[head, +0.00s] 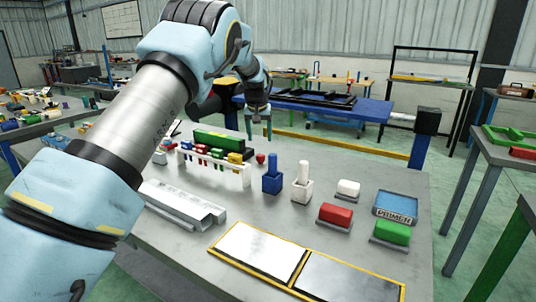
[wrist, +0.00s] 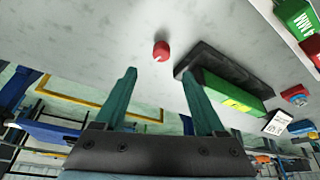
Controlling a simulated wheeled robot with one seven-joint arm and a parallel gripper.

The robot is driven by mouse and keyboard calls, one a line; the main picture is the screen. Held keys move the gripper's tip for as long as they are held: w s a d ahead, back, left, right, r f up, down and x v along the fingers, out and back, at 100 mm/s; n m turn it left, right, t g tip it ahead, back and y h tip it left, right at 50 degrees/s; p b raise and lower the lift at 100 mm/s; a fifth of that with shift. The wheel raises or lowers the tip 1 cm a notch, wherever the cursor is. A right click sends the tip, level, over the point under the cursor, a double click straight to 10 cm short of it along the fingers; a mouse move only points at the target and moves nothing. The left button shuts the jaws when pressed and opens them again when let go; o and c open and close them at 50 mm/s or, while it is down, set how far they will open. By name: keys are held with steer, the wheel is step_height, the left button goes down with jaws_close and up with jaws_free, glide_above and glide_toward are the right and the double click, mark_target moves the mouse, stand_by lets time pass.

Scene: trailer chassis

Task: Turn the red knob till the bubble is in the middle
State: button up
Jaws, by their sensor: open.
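The red knob (head: 260,158) is a small round red piece on the grey table, right of the green level; it also shows in the wrist view (wrist: 161,51). The level (head: 222,142) is a long green bar on a black base; in the wrist view the green bar (wrist: 232,97) has a yellow window. The bubble is too small to make out. My gripper (head: 259,136) is open with dark green fingers, pointing down near the knob. In the wrist view the knob sits just beyond the gap between the fingertips (wrist: 159,73), not between them.
A white rack (head: 215,168) with several coloured pieces stands left of the knob. A blue block (head: 272,182) and a white block (head: 302,190) with upright pegs stand in front. Grey metal channels (head: 185,205) lie at the left.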

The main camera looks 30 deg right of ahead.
mark_target(261, 155)
steer(key=p+x, duration=0.3)
steer(key=x, duration=0.7)
steer(key=shift+a, duration=0.2)
jaws_close()
